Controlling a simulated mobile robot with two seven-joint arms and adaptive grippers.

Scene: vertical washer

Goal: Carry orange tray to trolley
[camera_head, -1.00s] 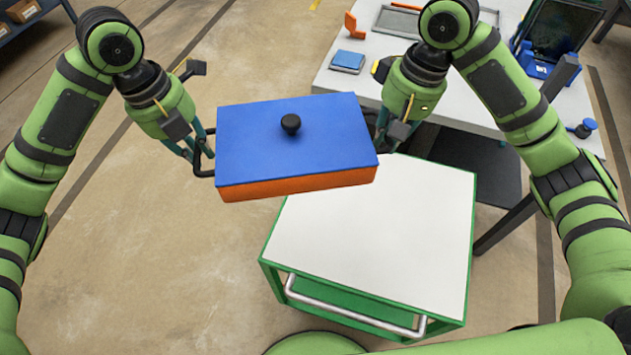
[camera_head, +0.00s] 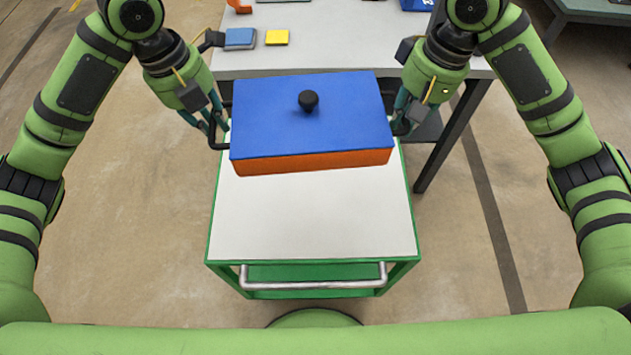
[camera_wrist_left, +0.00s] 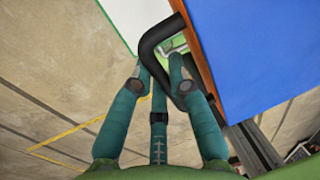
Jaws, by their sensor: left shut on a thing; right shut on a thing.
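The orange tray (camera_head: 315,162) has a blue lid (camera_head: 290,130) with a black knob (camera_head: 308,100) and a black handle at each end. My left gripper (camera_head: 216,132) is shut on its left handle; in the left wrist view the fingers (camera_wrist_left: 165,75) close around the black handle (camera_wrist_left: 165,32). My right gripper (camera_head: 402,122) is shut on the right handle, which is mostly hidden. The tray looks level. It appears over the far part of the green trolley's white top (camera_head: 312,220); I cannot tell the gap between them.
A light grey table (camera_head: 335,45) stands behind the trolley, with a blue block (camera_head: 240,38) and a yellow block (camera_head: 277,37) on it. The trolley's metal handle bar (camera_head: 313,282) faces me. The near part of the trolley top is bare. Floor is open on both sides.

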